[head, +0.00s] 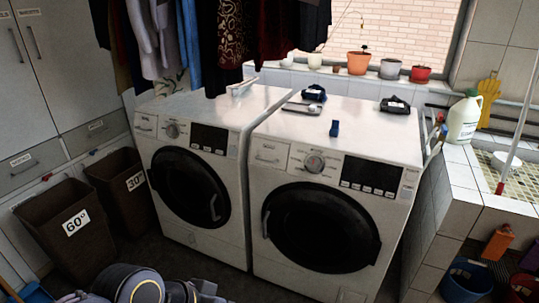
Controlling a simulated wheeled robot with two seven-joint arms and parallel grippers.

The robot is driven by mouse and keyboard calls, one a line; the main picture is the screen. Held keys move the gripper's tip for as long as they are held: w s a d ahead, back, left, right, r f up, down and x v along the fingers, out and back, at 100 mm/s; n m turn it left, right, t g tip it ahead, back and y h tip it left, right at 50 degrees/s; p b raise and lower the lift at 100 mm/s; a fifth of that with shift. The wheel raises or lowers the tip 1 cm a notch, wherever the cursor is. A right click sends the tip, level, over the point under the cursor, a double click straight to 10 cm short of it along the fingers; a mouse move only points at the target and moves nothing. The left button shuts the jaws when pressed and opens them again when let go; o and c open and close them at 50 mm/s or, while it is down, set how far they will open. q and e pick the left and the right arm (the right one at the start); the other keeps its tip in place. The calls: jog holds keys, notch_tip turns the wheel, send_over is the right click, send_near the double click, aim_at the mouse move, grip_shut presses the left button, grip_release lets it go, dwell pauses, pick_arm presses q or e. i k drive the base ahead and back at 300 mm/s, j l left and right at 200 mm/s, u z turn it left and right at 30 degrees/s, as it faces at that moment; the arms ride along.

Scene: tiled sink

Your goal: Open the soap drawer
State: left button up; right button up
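Two white washing machines stand side by side under a window. The left machine (232,160) has a soap drawer (145,124) at the left end of its panel. The right machine (388,205) has a soap drawer (268,154) left of its round dial. Both drawer fronts look flush with their panels. Both round dark doors look shut. Dark rounded parts of my own body show at the bottom left. Neither of my grippers can be made out.
Two brown baskets (60,243) (110,180) stand left of the machines. Clothes (220,40) hang above the left machine. Small dark items and a blue clip (335,128) lie on the right machine's top. A tiled sink (465,205) with a white jug (463,120) is at the right.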

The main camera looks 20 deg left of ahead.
aim_at(275, 154)
jog(key=u, duration=1.05)
jog(key=i+u, duration=0.3)
jog(key=i, duration=0.35)
jog(key=i+l+u, duration=0.1)
jog(key=i+u, duration=0.2)
jog(key=i, duration=0.35)
